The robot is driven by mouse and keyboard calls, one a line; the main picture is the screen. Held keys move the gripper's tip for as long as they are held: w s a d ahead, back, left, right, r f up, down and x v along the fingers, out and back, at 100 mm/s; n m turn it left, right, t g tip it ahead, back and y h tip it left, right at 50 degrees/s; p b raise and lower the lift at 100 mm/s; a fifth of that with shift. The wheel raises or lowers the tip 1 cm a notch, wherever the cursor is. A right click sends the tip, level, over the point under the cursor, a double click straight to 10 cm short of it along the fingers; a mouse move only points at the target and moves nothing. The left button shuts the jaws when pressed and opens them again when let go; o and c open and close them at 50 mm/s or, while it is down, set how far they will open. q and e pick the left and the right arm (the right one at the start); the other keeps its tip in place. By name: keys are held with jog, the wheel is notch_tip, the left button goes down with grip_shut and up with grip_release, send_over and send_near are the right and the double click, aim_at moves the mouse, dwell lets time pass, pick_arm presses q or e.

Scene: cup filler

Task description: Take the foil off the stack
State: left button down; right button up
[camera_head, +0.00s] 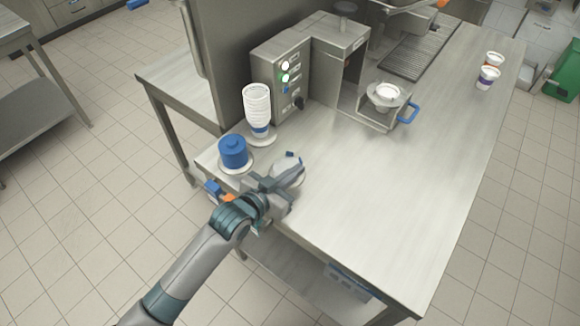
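My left gripper (277,181) is low over the front left corner of the steel table. Right beside it and partly under it is a pale, round, low item (289,165), which may be the foil stack; the gripper covers much of it. A small dark blue piece shows at its top, and I cannot tell whether that belongs to the gripper or to the stack. Whether the fingers are open or closed on a foil is hidden by the wrist and the small scale. My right gripper is not in view.
A blue cylinder (233,151) and a tall stack of white cups (257,108) stand close left and behind. The machine (283,75) rises behind them. A cup sits in the holder with a blue handle (408,113). Two cups (487,77) stand far right. The table's middle (390,190) is clear.

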pick_arm(q)
jog(key=shift+r, duration=0.15)
jog(key=shift+r+b, duration=0.3)
jog(key=shift+r, duration=0.4)
notch_tip(320, 180, up, 3)
jog(key=shift+f+b, duration=0.2)
jog(key=shift+b, duration=0.25)
jog(key=w+d+r+b, duration=0.3)
jog(key=w+d+r, duration=0.3)
jog(key=w+d, duration=0.1)
jog(key=shift+w+d+r, duration=0.35)
jog(key=shift+w+d, duration=0.05)
jog(key=shift+w, duration=0.5)
